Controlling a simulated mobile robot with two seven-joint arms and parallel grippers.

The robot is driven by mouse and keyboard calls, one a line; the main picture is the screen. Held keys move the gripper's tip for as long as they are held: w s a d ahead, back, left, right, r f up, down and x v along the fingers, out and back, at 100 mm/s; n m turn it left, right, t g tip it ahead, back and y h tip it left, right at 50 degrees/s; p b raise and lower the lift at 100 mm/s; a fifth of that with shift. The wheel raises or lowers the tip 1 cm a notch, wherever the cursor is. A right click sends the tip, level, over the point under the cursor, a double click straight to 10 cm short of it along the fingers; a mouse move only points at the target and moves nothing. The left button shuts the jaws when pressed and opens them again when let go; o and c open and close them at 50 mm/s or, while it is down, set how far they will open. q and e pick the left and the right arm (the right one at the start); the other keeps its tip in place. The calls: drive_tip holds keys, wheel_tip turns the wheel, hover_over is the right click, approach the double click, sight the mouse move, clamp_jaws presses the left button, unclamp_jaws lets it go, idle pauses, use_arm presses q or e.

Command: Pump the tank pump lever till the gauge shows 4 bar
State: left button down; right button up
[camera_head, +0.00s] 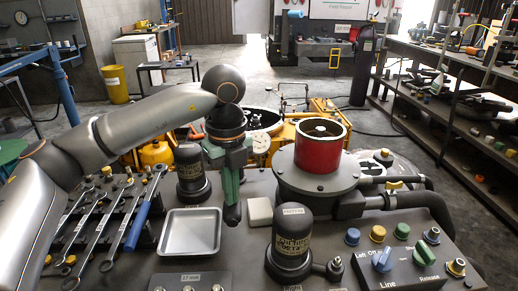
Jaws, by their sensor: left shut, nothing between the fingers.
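My left gripper (232,218) comes down from the left arm, green and dark, pointing straight down. Its fingers are shut and empty, between the metal tray and a beige block. A small round pale dial (261,142), perhaps the gauge, shows just behind the gripper. Its reading is too small to tell. No pump lever can be made out with certainty; my wrist hides part of the area behind it. A red cylinder (317,155) stands on a dark round housing (318,184) right of the gripper. My right gripper is out of view.
An empty metal tray (190,233) and the beige block (260,212) flank the gripper. Black canisters (291,245) (190,175) stand nearby. Several wrenches (145,213) lie at left. A control box (400,268) with knobs is at front right. Yellow machinery (155,153) stands behind the bench.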

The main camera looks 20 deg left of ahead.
use_arm(q)
wheel_tip(320, 180, up, 7)
drive_tip(key=p, duration=0.5)
drive_tip(key=shift+f, duration=0.2)
drive_tip(key=shift+r+p, duration=0.55)
drive_tip(key=shift+r, duration=0.2)
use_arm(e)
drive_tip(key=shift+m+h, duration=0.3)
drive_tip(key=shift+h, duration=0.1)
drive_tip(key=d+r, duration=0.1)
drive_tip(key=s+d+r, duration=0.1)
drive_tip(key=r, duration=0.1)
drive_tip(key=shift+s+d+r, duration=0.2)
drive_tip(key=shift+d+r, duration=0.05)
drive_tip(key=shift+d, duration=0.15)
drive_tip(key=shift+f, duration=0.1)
